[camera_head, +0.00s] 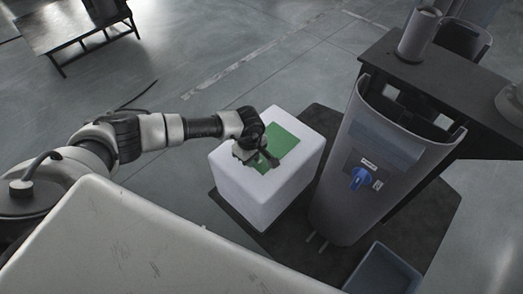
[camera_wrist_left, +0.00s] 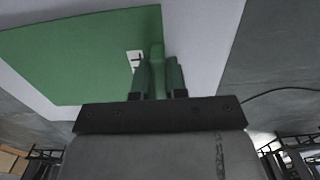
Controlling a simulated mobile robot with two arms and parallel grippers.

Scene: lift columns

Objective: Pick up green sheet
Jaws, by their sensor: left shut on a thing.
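The green sheet (camera_head: 281,141) lies flat on top of a white block (camera_head: 252,192), in the middle of the head view. It fills the upper left of the left wrist view (camera_wrist_left: 75,58). My left gripper (camera_head: 262,163) is at the near edge of the sheet, over the top of the block. In the left wrist view its fingers (camera_wrist_left: 158,72) are close together, and a green part of the sheet shows between them. A small white label with dark marks shows beside the fingers. My right gripper does not show in either view.
The block stands on a dark mat (camera_head: 335,255). A grey bin-like column (camera_head: 345,205) with a blue knob (camera_head: 360,179) stands close to its right. A blue-grey tray (camera_head: 385,272) lies at the bottom right. A table (camera_head: 72,24) stands at the far left. Open floor lies behind the block.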

